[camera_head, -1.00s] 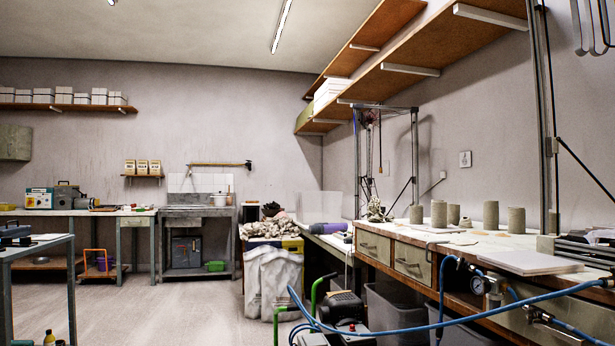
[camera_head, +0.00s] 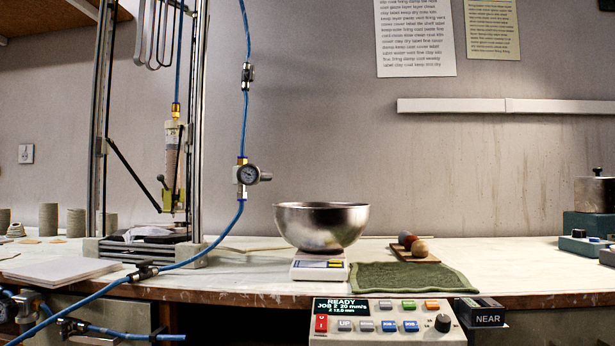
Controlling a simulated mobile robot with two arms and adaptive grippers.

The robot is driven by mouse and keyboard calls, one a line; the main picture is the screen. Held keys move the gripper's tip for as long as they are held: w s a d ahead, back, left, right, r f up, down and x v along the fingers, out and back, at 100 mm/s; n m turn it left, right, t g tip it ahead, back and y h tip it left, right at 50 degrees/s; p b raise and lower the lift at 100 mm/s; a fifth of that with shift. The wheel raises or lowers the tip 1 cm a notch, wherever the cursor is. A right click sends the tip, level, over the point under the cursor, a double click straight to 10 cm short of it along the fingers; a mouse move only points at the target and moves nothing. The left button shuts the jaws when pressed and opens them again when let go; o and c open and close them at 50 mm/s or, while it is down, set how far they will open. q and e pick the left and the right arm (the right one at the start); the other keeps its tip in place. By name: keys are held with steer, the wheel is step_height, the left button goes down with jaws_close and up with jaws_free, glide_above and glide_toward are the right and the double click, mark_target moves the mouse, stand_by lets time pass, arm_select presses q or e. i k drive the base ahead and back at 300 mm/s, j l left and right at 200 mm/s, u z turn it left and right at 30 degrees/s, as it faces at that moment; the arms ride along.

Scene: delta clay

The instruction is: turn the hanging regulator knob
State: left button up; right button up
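A hanging regulator (camera_head: 247,174) with a round dark gauge sits in line on a blue hose, in front of the grey wall, just above bench height. Its knob (camera_head: 265,177) is a small dark piece sticking out to the right of the gauge. The blue hose (camera_head: 245,125) runs up from it past a dark inline valve (camera_head: 247,76) and down from it toward the lower left. Neither of my grippers is in view, and nothing touches the knob.
A metal frame (camera_head: 196,120) with a clay extruder (camera_head: 173,160) stands left of the regulator. Right of it, a steel bowl (camera_head: 321,224) sits on a scale (camera_head: 320,266). A control box (camera_head: 388,334) is at the bench's front. Air beside the knob looks clear.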

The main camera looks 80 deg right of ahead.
mark_target(266, 176)
steer(key=z, duration=1.9)
steer(key=k+l, duration=0.2)
steer(key=l, duration=0.1)
